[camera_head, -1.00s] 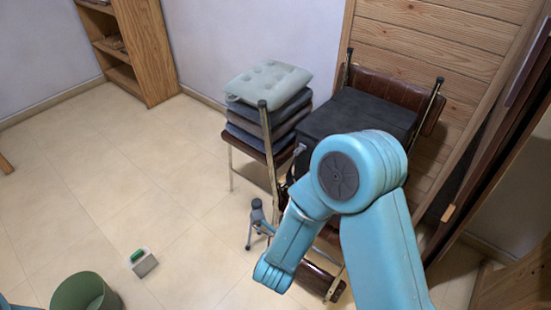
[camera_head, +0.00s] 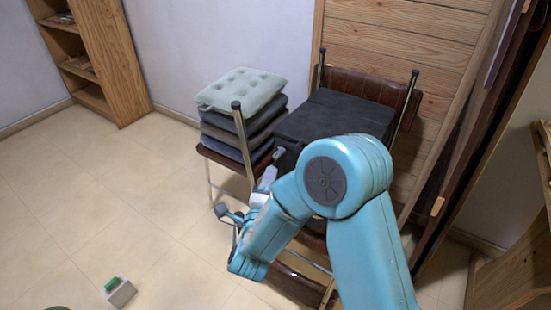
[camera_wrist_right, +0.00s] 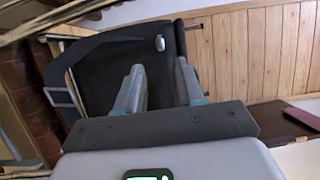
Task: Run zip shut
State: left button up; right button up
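A black, flat-topped bag or case (camera_head: 335,118) rests on a brown chair; it also shows in the wrist view (camera_wrist_right: 128,62), with a strap along its left side. A small grey piece (camera_wrist_right: 160,43) shows near its upper right edge, perhaps a zip pull; I cannot make out the zip's line. My right gripper (camera_head: 250,185) is in front of the bag, left of my blue arm. In the wrist view the right gripper (camera_wrist_right: 160,65) has its two grey fingers apart, with nothing seen between them. My left gripper is not in view.
A chair with stacked cushions (camera_head: 243,92) stands left of the bag, close to my right gripper. A wooden bookshelf (camera_head: 105,60) is at the back left. A small box with a green top (camera_head: 119,293) lies on the floor. The left floor is mostly clear.

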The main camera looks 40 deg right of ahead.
aim_at(276, 159)
jog(key=x, duration=0.8)
jog(key=shift+w+d+f, duration=0.1)
jog(key=shift+w+d, duration=0.15)
jog(key=shift+w, duration=0.05)
grip_shut()
dwell(0.9)
